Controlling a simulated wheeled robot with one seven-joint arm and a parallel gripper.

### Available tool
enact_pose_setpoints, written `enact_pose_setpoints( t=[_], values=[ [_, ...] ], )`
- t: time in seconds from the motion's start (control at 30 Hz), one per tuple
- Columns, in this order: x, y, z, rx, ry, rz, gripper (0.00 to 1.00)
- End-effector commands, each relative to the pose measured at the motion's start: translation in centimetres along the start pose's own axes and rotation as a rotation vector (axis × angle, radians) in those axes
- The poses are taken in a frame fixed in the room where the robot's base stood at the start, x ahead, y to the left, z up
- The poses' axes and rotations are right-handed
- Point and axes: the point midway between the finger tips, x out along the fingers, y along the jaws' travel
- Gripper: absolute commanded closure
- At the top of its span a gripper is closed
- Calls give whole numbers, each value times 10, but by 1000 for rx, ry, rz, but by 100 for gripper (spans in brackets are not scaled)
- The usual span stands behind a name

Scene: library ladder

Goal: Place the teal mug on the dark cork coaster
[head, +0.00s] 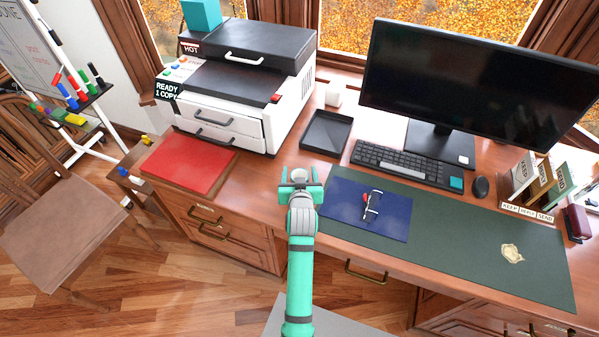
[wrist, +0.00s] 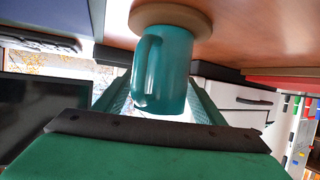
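The teal mug (wrist: 175,75) is between the two fingers of my gripper (wrist: 160,95) in the wrist view, where the scene appears upside down. Its handle is on the left in that view. The mug's base overlaps a round brown disc (wrist: 143,17) that looks like a coaster on the wooden desk. I cannot tell whether this is the dark cork coaster. The fingers are on both sides of the mug, but whether they press on it is unclear. In the head view, my gripper (head: 300,187) is low over the desk's front edge and hides most of the mug and disc.
The red folder (head: 188,161) lies left of my gripper. The blue pad (head: 340,212) with small items lies right of it, on the green mat (head: 480,235). A black tray (head: 326,132) and the printer (head: 240,95) stand behind. The monitor (head: 475,85) is at the back right.

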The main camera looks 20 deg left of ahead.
Motion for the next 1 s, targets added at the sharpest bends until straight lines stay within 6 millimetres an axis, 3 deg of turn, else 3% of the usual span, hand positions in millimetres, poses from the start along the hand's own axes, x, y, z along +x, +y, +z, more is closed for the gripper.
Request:
enact_pose_setpoints(
  t=[0.27,0.7,1.0],
  values=[
    [-11,0,-3,0,0,0,37],
    [-94,0,-3,0,1,0,37],
    [-121,0,-4,0,0,0,37]
  ],
)
